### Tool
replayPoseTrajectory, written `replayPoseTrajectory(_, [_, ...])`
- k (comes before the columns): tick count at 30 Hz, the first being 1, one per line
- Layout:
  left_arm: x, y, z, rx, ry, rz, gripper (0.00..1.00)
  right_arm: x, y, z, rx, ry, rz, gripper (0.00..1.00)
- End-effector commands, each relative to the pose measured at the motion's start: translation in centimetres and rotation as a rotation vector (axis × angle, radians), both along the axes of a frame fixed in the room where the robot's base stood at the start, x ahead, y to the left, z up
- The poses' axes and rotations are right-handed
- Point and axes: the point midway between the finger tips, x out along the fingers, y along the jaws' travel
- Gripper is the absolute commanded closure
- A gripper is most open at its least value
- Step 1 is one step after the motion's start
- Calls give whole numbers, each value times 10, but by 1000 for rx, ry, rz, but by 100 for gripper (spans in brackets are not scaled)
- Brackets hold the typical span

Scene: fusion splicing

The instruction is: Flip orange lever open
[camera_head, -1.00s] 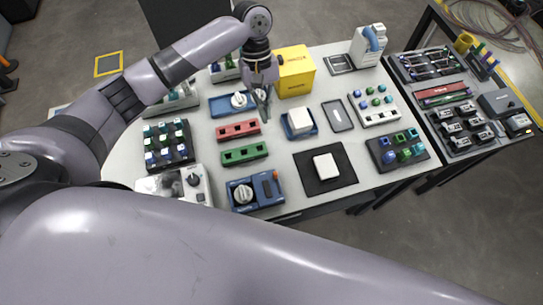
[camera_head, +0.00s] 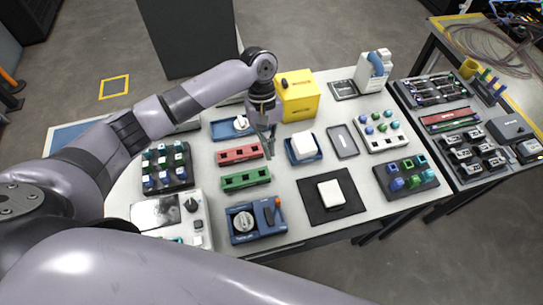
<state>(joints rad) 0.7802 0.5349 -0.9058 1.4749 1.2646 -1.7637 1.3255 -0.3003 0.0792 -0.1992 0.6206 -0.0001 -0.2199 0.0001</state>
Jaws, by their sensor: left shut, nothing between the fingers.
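The orange lever (camera_head: 278,201) is a small orange piece at the right edge of a blue device (camera_head: 257,232) with a round white knob, near the front edge of the table. Whether it is up or down is too small to tell. My left gripper (camera_head: 269,152) points down over the table, beyond the lever, just right of the red rack (camera_head: 240,155). It is shut and empty, and apart from the lever. My right gripper is not in view.
A green rack (camera_head: 246,179) lies between the left gripper and the blue device. A blue tray with a white block (camera_head: 304,147), a black pad with a white block (camera_head: 331,196) and a yellow box (camera_head: 298,98) stand to the right. A grey-and-white machine (camera_head: 196,222) is left of the device.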

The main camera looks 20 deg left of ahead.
Motion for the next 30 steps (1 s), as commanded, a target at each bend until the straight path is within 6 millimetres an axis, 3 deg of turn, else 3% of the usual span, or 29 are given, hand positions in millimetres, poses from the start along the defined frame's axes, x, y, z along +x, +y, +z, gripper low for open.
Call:
replayPoseTrajectory(12, [-30,-19,-76,0,2,-2,100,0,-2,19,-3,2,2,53])
replayPoseTrajectory(19, [-54,-36,-74,0,1,-3,100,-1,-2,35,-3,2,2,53])
replayPoseTrajectory(30, [-59,-39,-76,0,0,0,100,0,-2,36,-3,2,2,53])
